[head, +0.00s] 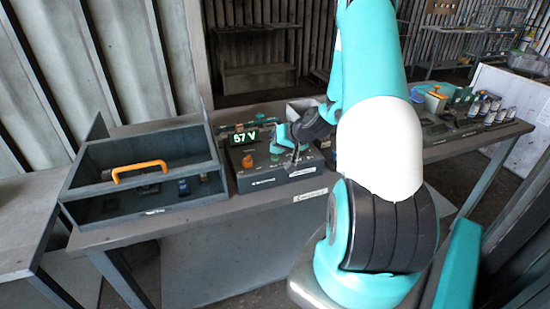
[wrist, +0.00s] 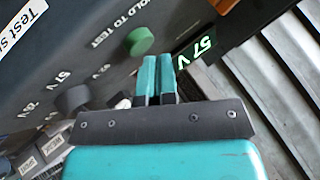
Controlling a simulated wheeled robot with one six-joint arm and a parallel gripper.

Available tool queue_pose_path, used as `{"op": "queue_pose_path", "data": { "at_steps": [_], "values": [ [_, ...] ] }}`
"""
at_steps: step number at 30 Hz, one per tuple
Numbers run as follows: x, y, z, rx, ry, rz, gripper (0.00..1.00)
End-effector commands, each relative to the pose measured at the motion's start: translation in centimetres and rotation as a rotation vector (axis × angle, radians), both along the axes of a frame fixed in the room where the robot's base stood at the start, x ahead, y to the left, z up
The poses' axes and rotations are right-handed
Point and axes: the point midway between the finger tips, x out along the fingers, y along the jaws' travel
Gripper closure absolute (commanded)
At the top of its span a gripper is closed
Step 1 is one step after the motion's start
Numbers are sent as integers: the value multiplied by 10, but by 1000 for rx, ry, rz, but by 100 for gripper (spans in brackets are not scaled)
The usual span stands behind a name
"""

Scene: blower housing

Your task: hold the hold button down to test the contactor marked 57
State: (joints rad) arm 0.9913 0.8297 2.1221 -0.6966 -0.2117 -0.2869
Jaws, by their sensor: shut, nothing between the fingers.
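The test box (head: 275,180) stands on the bench, and its dark panel (wrist: 95,60) fills the upper left of the wrist view. A green button (wrist: 140,41) sits on it beside the lettering "HOLD TO TEST". A lit display (wrist: 195,51) reads "57 V"; it also shows in the head view (head: 245,137). A dark selector knob (wrist: 72,99) has voltage labels around it. My gripper (wrist: 158,62) is shut and empty, its teal fingertips close to the green button; I cannot tell whether they touch. No contactor marked 57 can be made out.
An open dark tray (head: 140,210) with an orange handle (head: 139,168) is left of the box. An orange knob (head: 247,160) is on the box. Small labelled blocks (wrist: 50,148) lie at lower left in the wrist view. Cylinders (head: 490,108) stand at the bench's right end.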

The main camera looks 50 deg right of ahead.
Motion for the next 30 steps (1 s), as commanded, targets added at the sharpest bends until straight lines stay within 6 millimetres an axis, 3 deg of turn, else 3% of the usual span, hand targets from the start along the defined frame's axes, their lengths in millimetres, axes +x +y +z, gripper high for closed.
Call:
{"op": "queue_pose_path", "data": {
  "at_steps": [30],
  "values": [
    [0, 0, -8, 0, 0, 0, 100]
  ]
}}
